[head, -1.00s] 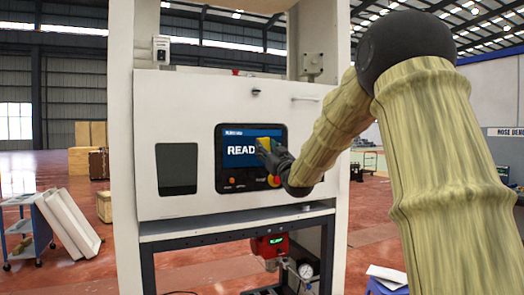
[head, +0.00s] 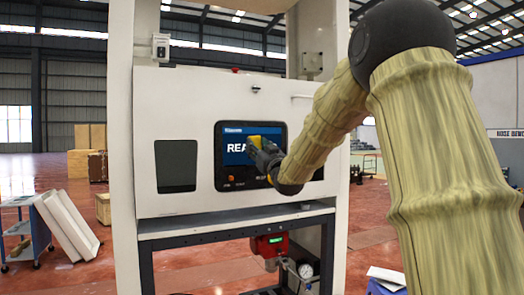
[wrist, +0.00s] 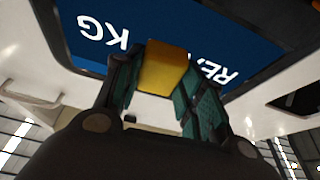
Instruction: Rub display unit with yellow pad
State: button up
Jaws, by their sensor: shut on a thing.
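The display unit (head: 236,150) is a black-framed screen with a blue picture and white letters, set in the white front panel of the dispenser. My gripper (head: 260,147) is in front of the right half of the screen and hides part of the lettering. In the wrist view my gripper (wrist: 160,85) is shut on the yellow pad (wrist: 164,68), which sits between its two fingers. The pad (head: 255,138) is at the screen face. I cannot tell for sure whether it touches. The blue screen (wrist: 215,40) fills the top of the wrist view.
Orange and other buttons (head: 231,179) sit below the screen. A dark window (head: 176,166) is to its left. A ledge (head: 235,222) juts out under the panel, with a red device (head: 268,245) and a gauge below. A blue cart (head: 25,235) with leaning white panels stands at the left.

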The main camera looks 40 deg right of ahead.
jog(key=shift+w+a+b, duration=0.3)
jog(key=shift+a+b, duration=0.15)
jog(key=shift+a, duration=0.8)
jog(key=shift+w+a+b, duration=0.35)
jog(key=shift+a+b, duration=0.15)
jog(key=shift+a, duration=0.75)
jog(key=shift+w+a+b, duration=0.3)
jog(key=shift+a+b, duration=0.15)
jog(key=shift+a, duration=0.8)
jog(key=shift+s+f+b, duration=0.1)
jog(key=shift+s+b, duration=0.2)
jog(key=shift+s, duration=0.15)
jog(key=shift+s+a+b, duration=0.2)
jog(key=shift+s, duration=0.65)
jog(key=shift+s+a+b, duration=0.2)
jog(key=shift+s+a, duration=0.05)
jog(key=shift+s, duration=0.55)
jog(key=shift+s+a+b, duration=0.2)
jog(key=shift+s, duration=0.65)
jog(key=s+p, duration=0.2)
jog(key=s, duration=0.1)
jog(key=shift+a+p, duration=0.35)
jog(key=shift+p, duration=0.05)
